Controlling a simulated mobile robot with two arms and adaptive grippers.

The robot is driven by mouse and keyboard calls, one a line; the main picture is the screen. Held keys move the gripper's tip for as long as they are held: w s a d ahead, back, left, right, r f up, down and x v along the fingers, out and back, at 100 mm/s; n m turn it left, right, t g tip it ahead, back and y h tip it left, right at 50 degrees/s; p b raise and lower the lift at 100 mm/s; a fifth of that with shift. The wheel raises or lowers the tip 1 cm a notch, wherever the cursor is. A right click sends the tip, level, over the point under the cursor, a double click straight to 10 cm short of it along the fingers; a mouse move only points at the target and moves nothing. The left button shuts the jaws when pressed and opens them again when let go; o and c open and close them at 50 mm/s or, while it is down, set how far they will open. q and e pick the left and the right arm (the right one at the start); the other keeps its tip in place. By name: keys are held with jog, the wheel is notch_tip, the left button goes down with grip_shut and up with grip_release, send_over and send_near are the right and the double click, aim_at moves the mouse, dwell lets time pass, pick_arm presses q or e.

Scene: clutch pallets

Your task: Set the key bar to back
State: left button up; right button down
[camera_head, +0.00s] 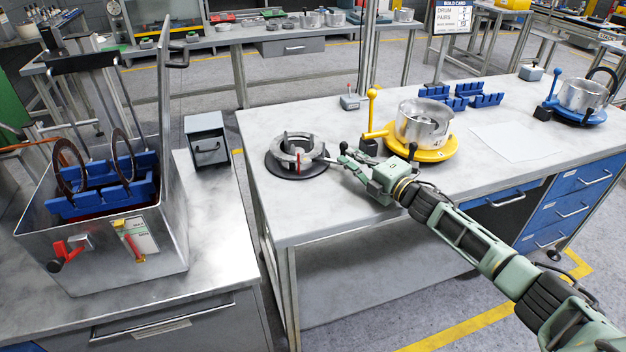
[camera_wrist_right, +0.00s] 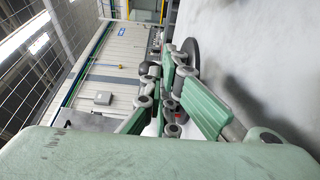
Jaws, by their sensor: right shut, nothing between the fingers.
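I cannot tell for sure which part is the key bar. A round dark fixture (camera_head: 274,171) stands near the left end of the bench, with a grey metal ring part (camera_head: 297,145) on it. A short lever with a black knob (camera_head: 343,146) shows at the fixture's right side, close to my right gripper. My right gripper (camera_head: 337,161) is shut and empty, low over the bench beside the fixture; whether it touches is unclear. In the right wrist view its fingers (camera_wrist_right: 177,72) are together, with the dark fixture edge (camera_wrist_right: 190,48) just beyond. My left gripper is not in view.
A yellow turntable (camera_head: 436,155) with a metal drum and yellow lever stands right of the gripper. A blue turntable (camera_head: 590,118) is at the far right. Blue blocks (camera_head: 487,100) lie behind. A metal bin (camera_head: 90,250) stands on the left table. The bench's front left is clear.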

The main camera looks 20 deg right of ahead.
jog(key=shift+w+d+b, duration=0.35)
jog(key=shift+w+d, duration=0.1)
jog(key=shift+w, duration=0.05)
jog(key=shift+w+d+b, duration=0.65)
jog(key=shift+w, duration=0.25)
dwell(1.0)
jog(key=shift+s, duration=0.1)
